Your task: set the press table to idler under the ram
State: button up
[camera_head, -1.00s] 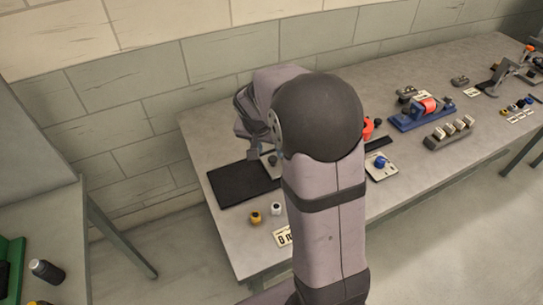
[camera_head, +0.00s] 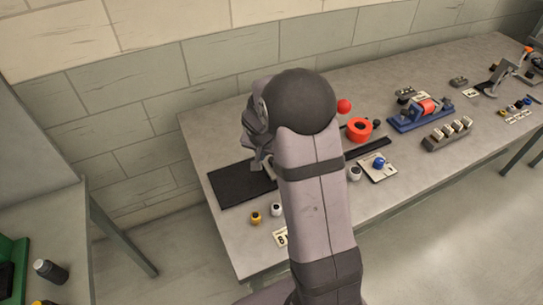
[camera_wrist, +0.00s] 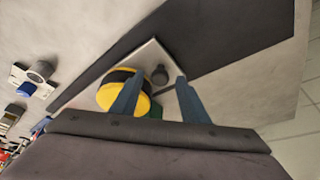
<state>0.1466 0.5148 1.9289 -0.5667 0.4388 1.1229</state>
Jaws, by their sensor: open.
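In the wrist view my gripper (camera_wrist: 158,92) is open, its two blue-grey fingers apart. A yellow and black round piece (camera_wrist: 115,88) shows partly behind the left finger. It appears to be on or beside a pale plate (camera_wrist: 150,52) with a small dark knob (camera_wrist: 160,75) between the fingers. I cannot tell whether this plate is the press table. In the head view my gripper (camera_head: 258,160) is above the black mat's right end, and my arm hides what is below it. A red ball (camera_head: 344,106) and an orange-red ring (camera_head: 359,129) show right of my arm. Ram and idler cannot be identified surely.
The black mat (camera_head: 235,187) lies at the table's left end. Small yellow (camera_head: 256,217) and white (camera_head: 276,209) pieces stand near the front edge. Right of my arm are a dark rail (camera_head: 375,146), a plate with a blue knob (camera_head: 386,173) and a blue fixture (camera_head: 405,122).

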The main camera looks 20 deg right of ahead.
jog(key=shift+d+f, duration=0.1)
jog(key=shift+f, duration=0.15)
grip_shut()
jog(key=shift+d, duration=2.3)
jog(key=shift+a, duration=0.15)
grip_release()
jog(key=shift+d, duration=0.2)
jog(key=shift+a, duration=0.15)
jog(key=shift+r, duration=0.1)
